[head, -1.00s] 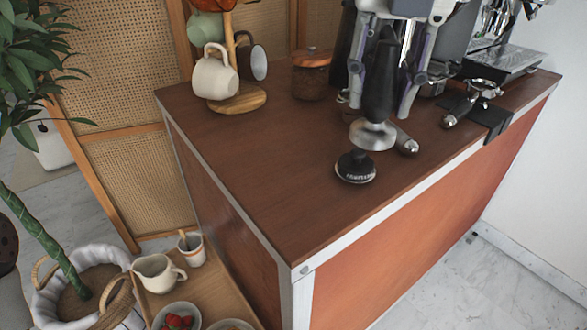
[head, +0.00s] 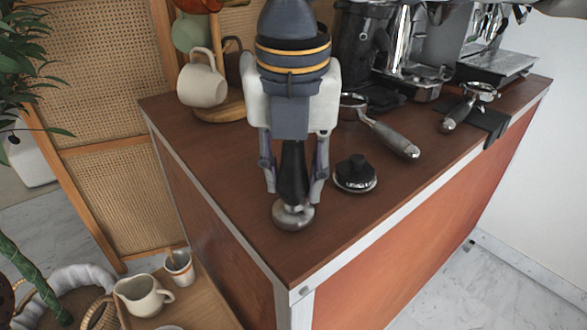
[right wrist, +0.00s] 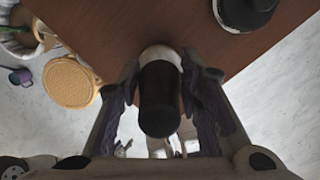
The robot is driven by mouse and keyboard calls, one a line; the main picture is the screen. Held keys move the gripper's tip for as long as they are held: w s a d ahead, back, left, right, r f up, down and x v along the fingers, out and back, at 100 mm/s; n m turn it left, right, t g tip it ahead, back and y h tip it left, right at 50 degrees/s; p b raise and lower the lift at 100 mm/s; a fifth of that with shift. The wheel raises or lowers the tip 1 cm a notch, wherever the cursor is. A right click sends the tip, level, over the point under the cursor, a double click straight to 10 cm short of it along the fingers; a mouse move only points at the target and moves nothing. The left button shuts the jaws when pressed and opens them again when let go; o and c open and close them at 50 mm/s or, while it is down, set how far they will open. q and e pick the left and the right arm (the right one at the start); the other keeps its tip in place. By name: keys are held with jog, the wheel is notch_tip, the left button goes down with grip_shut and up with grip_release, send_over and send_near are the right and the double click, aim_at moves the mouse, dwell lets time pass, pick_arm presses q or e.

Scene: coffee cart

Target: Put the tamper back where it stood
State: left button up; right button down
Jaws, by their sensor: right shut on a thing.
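The tamper has a black handle (head: 292,172) and a round silver base (head: 293,215). My right gripper (head: 293,186) is shut on the handle, with one finger on each side. The tamper is upright over the front left part of the brown counter (head: 220,165), near its edge. Its base is at or just above the counter top; I cannot tell if it touches. In the right wrist view the dark handle (right wrist: 160,103) sits between the fingers (right wrist: 160,95). My left gripper is not in view.
A low black puck-shaped tool (head: 356,175) stands just right of the tamper. A portafilter (head: 395,140) lies behind it; another (head: 463,108) is by the black mat (head: 490,122). Cups hang on a stand (head: 220,108) at the back left. The counter's front left is bare.

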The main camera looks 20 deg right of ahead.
aim_at(294, 170)
jog(key=c, duration=1.1)
grip_release()
jog(key=shift+r, duration=0.1)
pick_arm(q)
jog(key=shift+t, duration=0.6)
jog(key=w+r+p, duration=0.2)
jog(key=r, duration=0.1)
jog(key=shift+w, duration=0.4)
pick_arm(e)
jog(key=r, duration=0.4)
jog(key=s+r, duration=0.1)
jog(key=r, duration=0.7)
jog(key=shift+s+a, duration=0.3)
jog(key=shift+s, duration=0.1)
